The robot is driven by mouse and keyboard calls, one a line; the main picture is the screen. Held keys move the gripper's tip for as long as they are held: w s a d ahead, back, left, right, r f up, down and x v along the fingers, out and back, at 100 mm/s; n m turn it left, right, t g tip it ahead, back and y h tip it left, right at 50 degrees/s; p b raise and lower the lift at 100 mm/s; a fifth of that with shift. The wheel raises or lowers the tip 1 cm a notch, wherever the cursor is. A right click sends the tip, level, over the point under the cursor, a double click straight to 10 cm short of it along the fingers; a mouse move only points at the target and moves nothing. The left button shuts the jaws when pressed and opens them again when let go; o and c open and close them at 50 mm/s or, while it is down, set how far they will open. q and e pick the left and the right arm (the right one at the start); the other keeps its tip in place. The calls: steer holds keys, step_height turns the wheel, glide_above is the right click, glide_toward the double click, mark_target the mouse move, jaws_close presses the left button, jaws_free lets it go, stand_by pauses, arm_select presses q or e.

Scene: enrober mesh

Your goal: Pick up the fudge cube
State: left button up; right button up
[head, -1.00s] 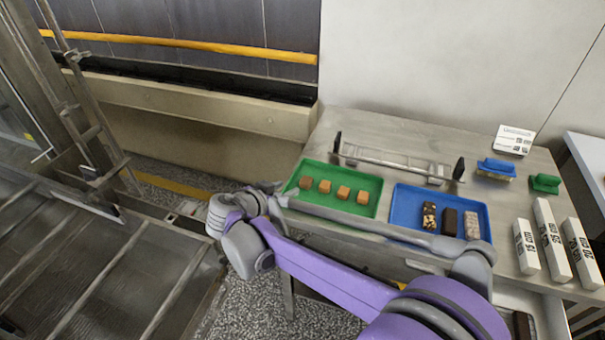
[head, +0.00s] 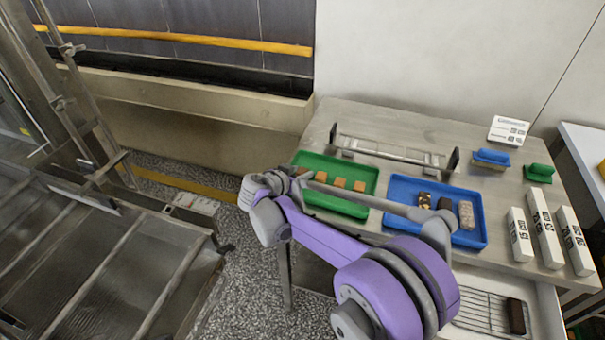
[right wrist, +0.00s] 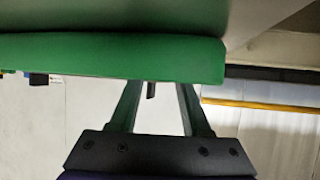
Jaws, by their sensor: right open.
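Several small orange-brown fudge cubes (head: 340,182) sit in a row in the green tray (head: 349,209) on the steel table. The leftmost cube is partly hidden by my right arm. In the head view my right arm's wrist end is at the tray's left front corner, and its fingertips cannot be made out. In the right wrist view my right gripper (right wrist: 159,88) is open, its fingers spread. The green tray's edge (right wrist: 110,58) fills much of that view close by the fingertips. No fudge cube shows clearly there. My left gripper is not in view.
A blue tray (head: 400,190) with three bars stands right of the green one. A low metal frame (head: 390,153) is behind both. White labelled blocks (head: 545,229) stand at the right. An open drawer with a wire rack (head: 480,312) juts out in front. Machinery fills the left.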

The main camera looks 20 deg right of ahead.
steer(key=shift+r, duration=0.1)
steer(key=c, duration=0.7)
